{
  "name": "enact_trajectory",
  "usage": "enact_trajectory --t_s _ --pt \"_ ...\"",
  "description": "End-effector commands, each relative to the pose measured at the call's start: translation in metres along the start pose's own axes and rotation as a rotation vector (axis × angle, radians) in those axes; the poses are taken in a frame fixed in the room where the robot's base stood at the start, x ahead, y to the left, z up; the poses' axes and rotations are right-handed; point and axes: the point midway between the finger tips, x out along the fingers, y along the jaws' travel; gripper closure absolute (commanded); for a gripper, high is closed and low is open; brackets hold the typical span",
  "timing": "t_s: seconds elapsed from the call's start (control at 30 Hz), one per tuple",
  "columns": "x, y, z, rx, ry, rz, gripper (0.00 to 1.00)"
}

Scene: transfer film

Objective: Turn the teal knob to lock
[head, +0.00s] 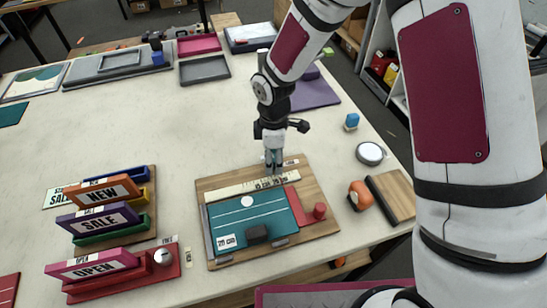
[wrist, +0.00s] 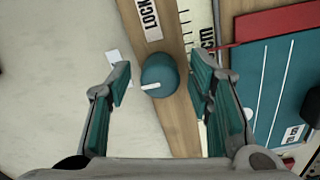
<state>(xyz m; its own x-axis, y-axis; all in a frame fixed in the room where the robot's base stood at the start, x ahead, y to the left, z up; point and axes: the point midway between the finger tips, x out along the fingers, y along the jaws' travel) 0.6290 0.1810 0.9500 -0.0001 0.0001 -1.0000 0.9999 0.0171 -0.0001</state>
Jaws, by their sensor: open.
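The teal knob (wrist: 160,76) is round, with a white pointer line on its lower left in the wrist view. It sits on a wooden board (wrist: 184,133). A label reading LOCK (wrist: 149,18) lies above it in that view. My gripper (wrist: 163,88) is open, one finger on each side of the knob, with gaps on both sides. In the head view my gripper (head: 273,165) points down at the far edge of the wooden board (head: 322,200), and it hides the knob there.
The board also carries a ruler (head: 235,191), a teal panel (head: 271,213) and a red block (head: 319,211). An orange object (head: 360,196) and a round silver-rimmed disc (head: 370,153) lie to its right. Sign stands (head: 100,217) are at left. The table's middle is clear.

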Motion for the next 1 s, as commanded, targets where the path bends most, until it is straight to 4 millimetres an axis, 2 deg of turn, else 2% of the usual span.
enact_trajectory --t_s 0.3,0.33,0.53,0.83,1.0 --pt "0.0033 0.0 -0.0001 -0.001 0.0 0.0 0.53" --pt "0.0032 0.0 -0.0001 -0.001 0.0 0.0 0.55" --pt "0.0031 0.0001 -0.0001 -0.001 0.0 0.0 1.0" --pt "0.003 0.0 -0.0002 0.017 0.0 0.0 1.0" --pt "0.003 0.0001 -0.0003 0.082 0.0 0.001 1.0"
